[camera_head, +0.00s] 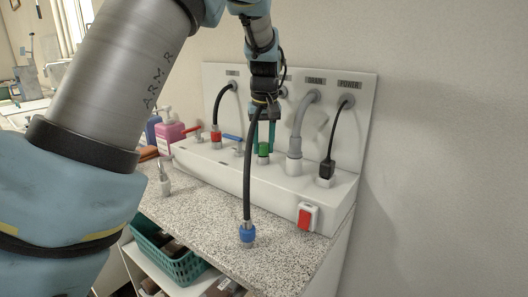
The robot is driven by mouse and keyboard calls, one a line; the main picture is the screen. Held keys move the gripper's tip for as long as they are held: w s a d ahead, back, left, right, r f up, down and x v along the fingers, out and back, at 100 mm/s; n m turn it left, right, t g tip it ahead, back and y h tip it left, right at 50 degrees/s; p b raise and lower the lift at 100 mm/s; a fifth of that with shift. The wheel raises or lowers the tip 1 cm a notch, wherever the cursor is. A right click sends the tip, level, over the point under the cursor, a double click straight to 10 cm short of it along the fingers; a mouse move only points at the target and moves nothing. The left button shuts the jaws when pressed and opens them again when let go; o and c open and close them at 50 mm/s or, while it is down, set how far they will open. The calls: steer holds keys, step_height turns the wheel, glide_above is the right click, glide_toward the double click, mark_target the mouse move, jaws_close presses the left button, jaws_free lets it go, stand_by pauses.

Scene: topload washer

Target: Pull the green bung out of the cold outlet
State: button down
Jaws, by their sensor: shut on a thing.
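The green bung (264,148) sits upright in the cold outlet (263,160) on the white ledge, between the red-collared hose and the grey drain hose. My gripper (264,143) points straight down over it. Its two thin teal fingers reach down to the bung's top and are shut on it. The fingertips are small here, so the exact contact is hard to see. A black hose with a blue connector (247,235) hangs in front of the ledge, close to my gripper's left side; its upper end is partly hidden by the gripper.
A red switch (306,217) is on the ledge's front. Pink (170,133) and blue bottles stand left.

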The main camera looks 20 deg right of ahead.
mark_target(263, 143)
steer(key=shift+r, duration=0.2)
stand_by(0.5)
steer(key=shift+r+p, duration=1.45)
steer(key=shift+p, duration=0.15)
step_height(263, 143, up, 3)
steer(key=p, duration=0.3)
steer(key=shift+f, duration=0.1)
